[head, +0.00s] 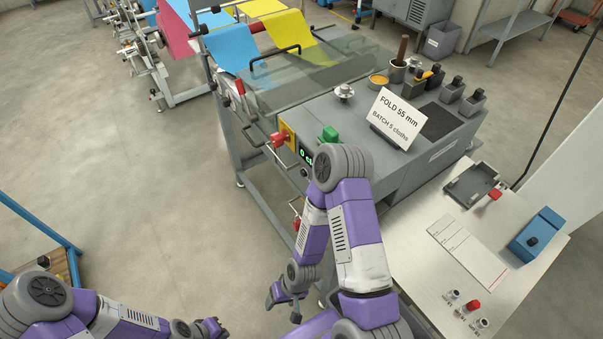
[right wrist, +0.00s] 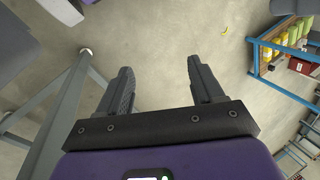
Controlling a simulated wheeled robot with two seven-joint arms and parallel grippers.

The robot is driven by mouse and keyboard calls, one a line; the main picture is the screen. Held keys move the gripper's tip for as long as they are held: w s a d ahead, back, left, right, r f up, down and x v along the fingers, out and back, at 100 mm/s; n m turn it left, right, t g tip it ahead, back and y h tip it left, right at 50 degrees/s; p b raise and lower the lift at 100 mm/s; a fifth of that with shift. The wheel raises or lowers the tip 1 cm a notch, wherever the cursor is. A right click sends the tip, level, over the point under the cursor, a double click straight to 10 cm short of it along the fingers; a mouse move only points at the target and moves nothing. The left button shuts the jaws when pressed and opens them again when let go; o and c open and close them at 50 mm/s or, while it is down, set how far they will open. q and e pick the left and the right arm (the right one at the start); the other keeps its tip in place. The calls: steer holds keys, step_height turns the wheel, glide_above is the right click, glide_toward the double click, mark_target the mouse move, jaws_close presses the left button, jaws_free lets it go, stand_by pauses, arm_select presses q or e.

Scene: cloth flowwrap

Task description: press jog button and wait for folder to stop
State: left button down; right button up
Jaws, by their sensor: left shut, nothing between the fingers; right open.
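The folder (head: 262,88) is a grey machine with a clear cover, into which blue, yellow and pink cloth webs run. Its front end carries a red knob (head: 277,140) on a yellow plate, a green button (head: 329,134) and a dark display with green digits (head: 305,155). I cannot tell which control is the jog button; my right arm hides part of the panel. My right gripper (head: 282,308) hangs low in front of the machine, below the panel, open and empty; in the right wrist view (right wrist: 160,68) its fingers are apart over bare floor. My left gripper (head: 214,328) is shut and empty at the bottom edge.
A sign (head: 396,120) reading FOLD 55 mm, BATCH 5 cloths stands on the machine top near several small grey blocks.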

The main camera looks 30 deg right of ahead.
jaws_close()
stand_by(1.6)
